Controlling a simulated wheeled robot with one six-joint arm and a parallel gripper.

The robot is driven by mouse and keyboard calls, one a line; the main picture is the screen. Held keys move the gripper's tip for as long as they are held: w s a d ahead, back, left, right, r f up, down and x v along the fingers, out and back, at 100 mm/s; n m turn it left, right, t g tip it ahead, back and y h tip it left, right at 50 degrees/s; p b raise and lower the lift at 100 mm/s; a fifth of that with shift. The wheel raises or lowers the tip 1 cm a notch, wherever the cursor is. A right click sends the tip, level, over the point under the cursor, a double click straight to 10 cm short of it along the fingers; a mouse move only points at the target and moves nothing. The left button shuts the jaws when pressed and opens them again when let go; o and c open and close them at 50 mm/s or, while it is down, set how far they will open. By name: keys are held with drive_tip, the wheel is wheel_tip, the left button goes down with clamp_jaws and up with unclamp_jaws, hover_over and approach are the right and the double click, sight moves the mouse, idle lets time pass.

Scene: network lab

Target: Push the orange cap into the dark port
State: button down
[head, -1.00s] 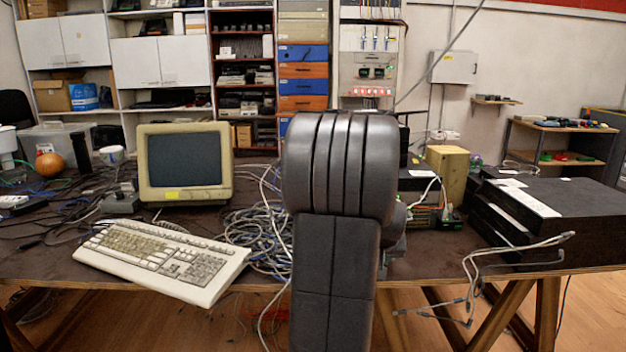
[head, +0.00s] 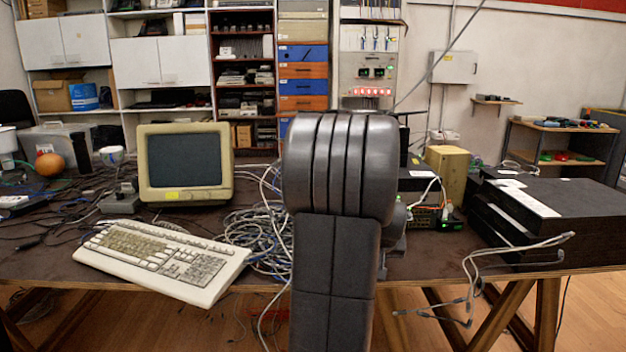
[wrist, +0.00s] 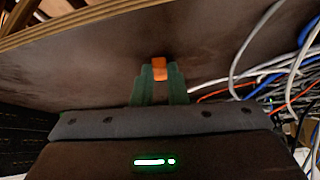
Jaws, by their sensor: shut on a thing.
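The orange cap (wrist: 159,69) shows in the wrist view, between the tips of the two dark green fingers of my gripper (wrist: 160,75). My gripper is shut on it, and the cap's end sticks out slightly past the fingertips. Beyond the cap is the dark brown tabletop surface. In the head view my arm covers the middle of the table and hides the gripper and the cap. I cannot make out the dark port in either view.
A tangle of cables (head: 255,240) lies left of my arm; cables (wrist: 285,75) also show right of the gripper. A keyboard (head: 165,258) and monitor (head: 185,163) stand left. A small device with green lights (head: 440,219) and black boxes (head: 545,220) stand right.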

drive_tip(key=shift+r+p, duration=1.9)
drive_tip(key=shift+r, duration=0.6)
drive_tip(key=shift+w+a+r+p, duration=0.2)
drive_tip(key=shift+w+p, duration=0.15)
drive_tip(key=shift+p, duration=0.25)
drive_tip(key=shift+n+y, duration=0.5)
drive_tip(key=shift+n, duration=0.3)
drive_tip(key=w+a+p, duration=0.1)
drive_tip(key=w+p, duration=0.1)
drive_tip(key=p, duration=0.1)
drive_tip(key=w+a+p, duration=0.2)
drive_tip(key=w+p, duration=0.1)
drive_tip(key=p, duration=0.1)
drive_tip(key=w+a+p, duration=0.2)
drive_tip(key=p, duration=0.1)
drive_tip(key=shift+w+r+p, duration=0.15)
drive_tip(key=shift+r+p, duration=0.2)
drive_tip(key=shift+w+a+f+p, duration=0.3)
drive_tip(key=shift+w+a+p, duration=0.3)
drive_tip(key=shift+p, duration=0.1)
drive_tip(key=shift+w+a+f+p, duration=0.1)
drive_tip(key=shift+w+p, duration=0.95)
drive_tip(key=shift+w, duration=1.3)
